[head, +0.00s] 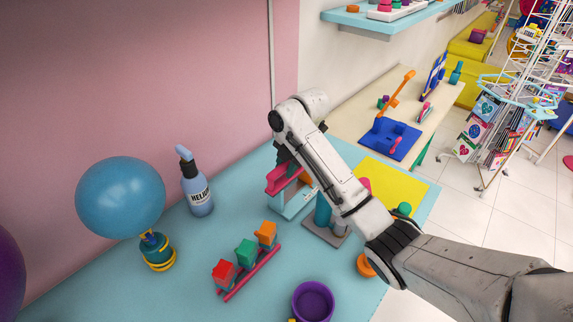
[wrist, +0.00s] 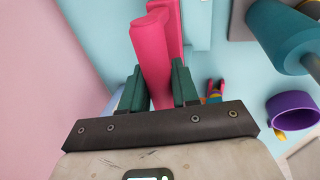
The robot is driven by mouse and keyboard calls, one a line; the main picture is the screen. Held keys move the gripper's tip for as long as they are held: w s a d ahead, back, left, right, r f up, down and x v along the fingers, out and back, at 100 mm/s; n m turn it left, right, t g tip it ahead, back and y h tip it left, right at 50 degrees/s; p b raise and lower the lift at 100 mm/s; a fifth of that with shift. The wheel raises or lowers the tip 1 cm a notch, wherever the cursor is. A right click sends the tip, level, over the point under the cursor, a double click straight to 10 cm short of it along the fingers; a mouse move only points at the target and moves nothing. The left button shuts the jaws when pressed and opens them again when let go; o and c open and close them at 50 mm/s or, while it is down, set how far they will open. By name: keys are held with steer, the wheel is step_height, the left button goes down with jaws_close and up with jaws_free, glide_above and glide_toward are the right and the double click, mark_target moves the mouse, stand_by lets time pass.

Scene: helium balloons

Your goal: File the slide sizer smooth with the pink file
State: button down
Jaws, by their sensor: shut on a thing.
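My gripper (wrist: 158,85) has its dark green fingers shut on a long pink bar (wrist: 153,50), which I take to be the pink file. In the head view the pink bar (head: 281,180) sits at the end of my arm, above a pale blue open frame (head: 288,211) with orange inside. A pink rail (head: 250,275) carrying red, green and orange house-shaped blocks lies at the front of the table. I cannot tell which of these is the slide sizer. My arm hides part of the frame, and whether the bar touches it is unclear.
The light blue table (head: 190,285) also holds a helium bottle (head: 197,190), a blue balloon (head: 120,198) on a small canister (head: 157,252), and a purple cup (head: 312,301). A teal cylinder (wrist: 285,35) stands right of my gripper. A pink wall runs behind.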

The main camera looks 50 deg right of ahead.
mark_target(277, 168)
steer(key=shift+a+r, duration=0.2)
steer(key=shift+a, duration=1.55)
steer(key=shift+s, duration=0.1)
steer(key=shift+r, duration=0.55)
steer(key=shift+r, duration=0.15)
steer(key=shift+r, duration=2.9)
